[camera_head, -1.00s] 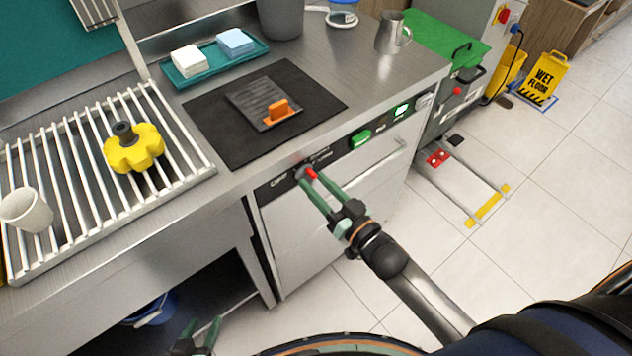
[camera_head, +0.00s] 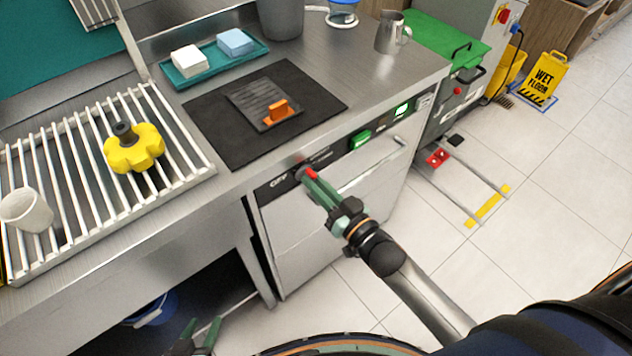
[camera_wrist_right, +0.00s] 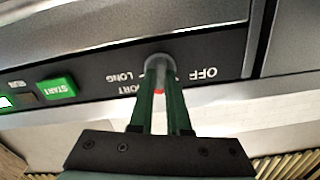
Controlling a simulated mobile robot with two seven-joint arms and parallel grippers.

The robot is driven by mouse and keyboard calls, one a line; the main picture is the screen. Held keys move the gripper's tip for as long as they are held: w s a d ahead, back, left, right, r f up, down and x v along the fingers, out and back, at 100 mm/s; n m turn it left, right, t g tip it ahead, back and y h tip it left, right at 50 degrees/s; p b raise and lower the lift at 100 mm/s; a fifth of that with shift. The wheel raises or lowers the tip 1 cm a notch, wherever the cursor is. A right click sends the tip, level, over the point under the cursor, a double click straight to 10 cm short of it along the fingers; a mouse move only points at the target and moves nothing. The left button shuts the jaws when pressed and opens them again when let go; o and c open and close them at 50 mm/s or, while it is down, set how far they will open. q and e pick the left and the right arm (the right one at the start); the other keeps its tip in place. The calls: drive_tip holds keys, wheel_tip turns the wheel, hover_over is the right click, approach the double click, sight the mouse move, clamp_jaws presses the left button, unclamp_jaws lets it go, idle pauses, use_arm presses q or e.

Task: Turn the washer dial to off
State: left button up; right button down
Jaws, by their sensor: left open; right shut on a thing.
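The washer dial (camera_wrist_right: 158,68) is a small grey round knob with a red mark on the washer's dark control strip. In the right wrist view it sits between my right gripper's green fingers (camera_wrist_right: 160,105), which are shut on it. The wrist picture is upside down: OFF is printed to the right of the dial, LONG to the left, and another label is partly hidden by a finger. The fingers hide which label the red mark points at. In the head view my right gripper (camera_head: 311,180) reaches the dial (camera_head: 305,168). My left gripper (camera_head: 203,337) is open and empty at the bottom edge.
The washer front (camera_head: 330,215) has a green START button (camera_head: 360,139) and a bar handle near the dial. The counter above holds a dark mat (camera_head: 215,125), a rack (camera_head: 70,215) with a yellow knob (camera_head: 135,150), and a cup (camera_head: 27,210).

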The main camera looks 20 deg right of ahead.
drive_tip(key=shift+n, duration=0.3)
drive_tip(key=shift+n+p, duration=1.1)
drive_tip(key=shift+n, duration=4.6)
drive_tip(key=c, duration=0.9)
unclamp_jaws()
drive_tip(key=v, duration=1.2)
drive_tip(key=shift+s+b, duration=0.3)
